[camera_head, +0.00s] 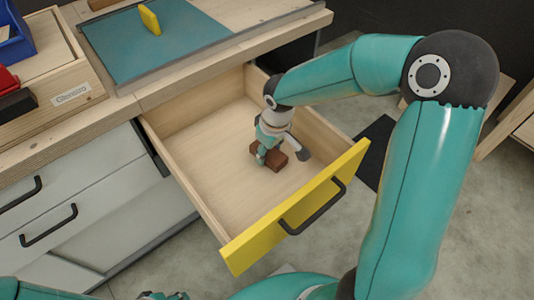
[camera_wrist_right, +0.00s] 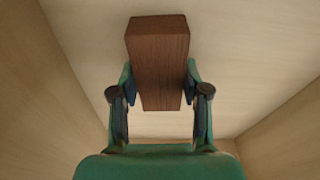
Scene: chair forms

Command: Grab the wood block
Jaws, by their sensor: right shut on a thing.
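The wood block (camera_head: 276,163) is dark brown and lies inside the open drawer (camera_head: 196,147), low over its pale floor. My right gripper (camera_head: 268,150) reaches down into the drawer and is shut on the block. In the right wrist view the block (camera_wrist_right: 158,62) sits between the two fingers of the right gripper (camera_wrist_right: 160,92), one on each long side. I cannot tell whether the block still touches the drawer floor. At the bottom edge of the head view a small part of my left arm shows; its fingers are not clear.
The drawer has a yellow front (camera_head: 297,208) with a black handle (camera_head: 313,206). Drawer walls stand close around the gripper. On the worktop are a teal mat (camera_head: 120,55) with a yellow piece (camera_head: 150,19), a wooden box (camera_head: 72,99) and a blue bin (camera_head: 15,42).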

